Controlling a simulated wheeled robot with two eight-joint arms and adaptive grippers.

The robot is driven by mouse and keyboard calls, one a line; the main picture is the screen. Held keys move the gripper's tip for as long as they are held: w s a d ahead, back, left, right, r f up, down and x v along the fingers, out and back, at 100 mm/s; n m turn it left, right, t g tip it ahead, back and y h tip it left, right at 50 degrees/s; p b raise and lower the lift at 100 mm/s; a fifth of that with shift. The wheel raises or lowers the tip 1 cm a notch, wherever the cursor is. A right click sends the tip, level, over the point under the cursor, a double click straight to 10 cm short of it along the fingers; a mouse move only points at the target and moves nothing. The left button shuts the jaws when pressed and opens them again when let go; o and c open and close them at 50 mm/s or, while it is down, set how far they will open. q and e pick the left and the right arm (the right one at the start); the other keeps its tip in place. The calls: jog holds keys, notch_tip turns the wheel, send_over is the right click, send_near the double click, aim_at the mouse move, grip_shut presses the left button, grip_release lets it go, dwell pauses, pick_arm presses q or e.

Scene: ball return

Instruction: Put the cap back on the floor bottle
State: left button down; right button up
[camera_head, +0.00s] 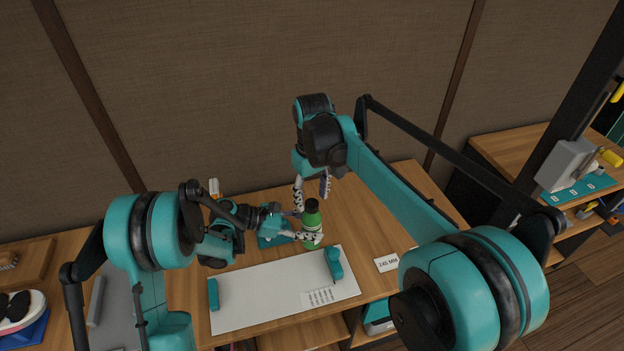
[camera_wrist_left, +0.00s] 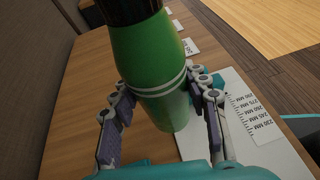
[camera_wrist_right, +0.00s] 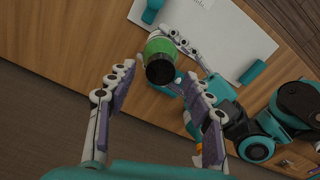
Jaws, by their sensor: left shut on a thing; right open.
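The green bottle (camera_head: 312,222) stands upright near the back edge of the white board, with a black top (camera_head: 311,205). My left gripper (camera_head: 308,227) is shut on the bottle's body; the left wrist view shows its fingers on both sides of the green bottle (camera_wrist_left: 150,65). My right gripper (camera_head: 312,198) is open and empty above the bottle. In the right wrist view the black top (camera_wrist_right: 160,71) lies between and beyond the open fingers. I cannot tell whether this black part is the separate cap or part of the bottle.
The white board (camera_head: 260,293) with teal end blocks (camera_head: 334,263) lies in front of the bottle. A measurement card (camera_head: 386,262) lies to the right. The wooden table right of the bottle is mostly clear.

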notch_tip(320, 180, up, 10)
dwell(0.3)
dwell(0.3)
jog(key=shift+d, duration=0.1)
jog(key=s+d+f+m+t, duration=0.2)
jog(key=s+d+m+t, duration=0.1)
jog(key=s+d, duration=0.7)
jog(key=s+d+f+m+t, duration=0.4)
jog(key=s+d+f, duration=0.5)
jog(key=s+f, duration=0.2)
jog(key=shift+f, duration=0.3)
